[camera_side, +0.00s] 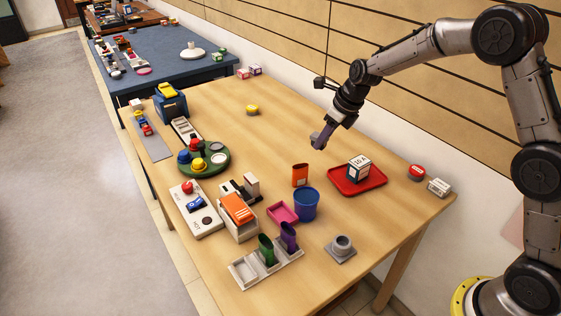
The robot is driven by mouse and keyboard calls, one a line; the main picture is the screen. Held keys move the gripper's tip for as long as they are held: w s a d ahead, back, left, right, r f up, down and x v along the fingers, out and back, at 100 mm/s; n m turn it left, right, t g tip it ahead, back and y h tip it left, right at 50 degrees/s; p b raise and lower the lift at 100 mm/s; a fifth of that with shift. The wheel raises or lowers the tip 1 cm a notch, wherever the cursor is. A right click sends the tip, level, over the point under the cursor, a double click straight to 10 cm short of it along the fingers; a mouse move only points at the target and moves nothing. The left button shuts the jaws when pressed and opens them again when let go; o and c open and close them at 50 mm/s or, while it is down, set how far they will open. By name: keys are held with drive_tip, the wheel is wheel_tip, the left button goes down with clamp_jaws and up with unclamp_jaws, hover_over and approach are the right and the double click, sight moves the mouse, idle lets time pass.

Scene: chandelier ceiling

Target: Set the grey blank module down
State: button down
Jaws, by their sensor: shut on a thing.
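My gripper (321,141) is above the back part of the wooden table, left of the red tray. It points down and is shut on a small grey piece, which I take to be the grey blank module (314,137). The piece is small in view and partly covered by the fingers, so its exact shape is unclear. It appears to be held above the tabletop, but I cannot tell the height.
An orange cup (300,175) and blue bin (306,205) stand in front. A yellow-topped round thing (252,109) lies further left. The wooden tabletop (265,145) between is clear.

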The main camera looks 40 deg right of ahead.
drive_tip(key=a, duration=0.4)
approach(276, 163)
drive_tip(key=shift+w+a+f+n, duration=0.3)
drive_tip(key=shift+w+f+n, duration=0.1)
drive_tip(key=shift+w+f, duration=0.65)
drive_tip(key=shift+f, duration=1.65)
drive_tip(key=shift+f, duration=0.1)
drive_tip(key=c, duration=0.6)
unclamp_jaws()
